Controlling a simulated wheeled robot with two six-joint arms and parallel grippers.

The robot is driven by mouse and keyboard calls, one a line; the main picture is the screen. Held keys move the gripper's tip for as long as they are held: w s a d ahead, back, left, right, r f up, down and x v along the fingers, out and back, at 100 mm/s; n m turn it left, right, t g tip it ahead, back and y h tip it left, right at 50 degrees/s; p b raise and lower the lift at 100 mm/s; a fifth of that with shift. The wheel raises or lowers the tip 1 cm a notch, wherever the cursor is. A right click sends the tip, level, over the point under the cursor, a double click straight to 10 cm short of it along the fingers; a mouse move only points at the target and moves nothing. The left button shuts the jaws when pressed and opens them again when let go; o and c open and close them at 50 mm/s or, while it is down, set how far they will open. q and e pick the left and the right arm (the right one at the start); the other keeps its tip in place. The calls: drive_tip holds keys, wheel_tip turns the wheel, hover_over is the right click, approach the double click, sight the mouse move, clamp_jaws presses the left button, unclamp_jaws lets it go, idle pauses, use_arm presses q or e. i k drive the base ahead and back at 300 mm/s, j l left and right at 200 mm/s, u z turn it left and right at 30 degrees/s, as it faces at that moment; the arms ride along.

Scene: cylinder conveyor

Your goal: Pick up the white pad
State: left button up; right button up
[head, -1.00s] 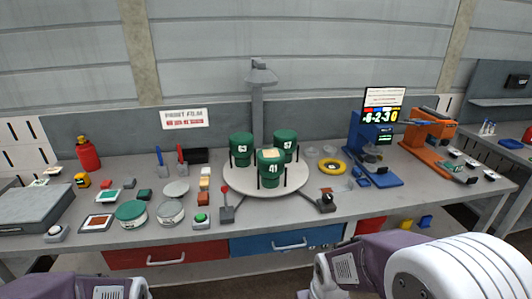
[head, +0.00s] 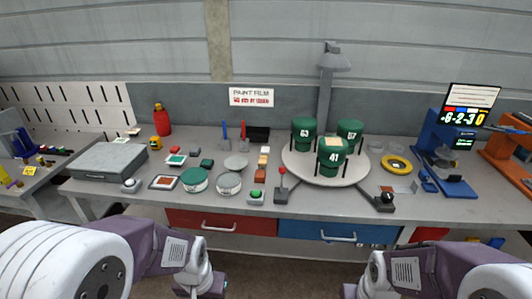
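A small white pad (head: 265,150) lies on the workbench in the head view, at the far end of a short row of small pads. A tan pad (head: 263,159), an orange pad (head: 262,167) and a red pad (head: 260,175) lie nearer in the same row. Another pale pad (head: 333,142) rests on top of the green cylinder marked 41 (head: 331,158). My two arms show at the bottom edge, well short of the pads. The fingertips of both grippers are below the picture.
A round turntable (head: 298,165) with green cylinders stands right of the pads. A grey round disc (head: 236,161) lies left, and a red-knobbed lever (head: 281,188) and a green button (head: 256,195) stand nearer. A grey case (head: 108,160) lies at the left.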

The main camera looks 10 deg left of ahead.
sight(265, 151)
drive_tip(key=i+j+z, duration=0.3)
drive_tip(key=i+z, duration=0.15)
drive_tip(key=i+j+z, duration=0.9)
drive_tip(key=j, duration=0.3)
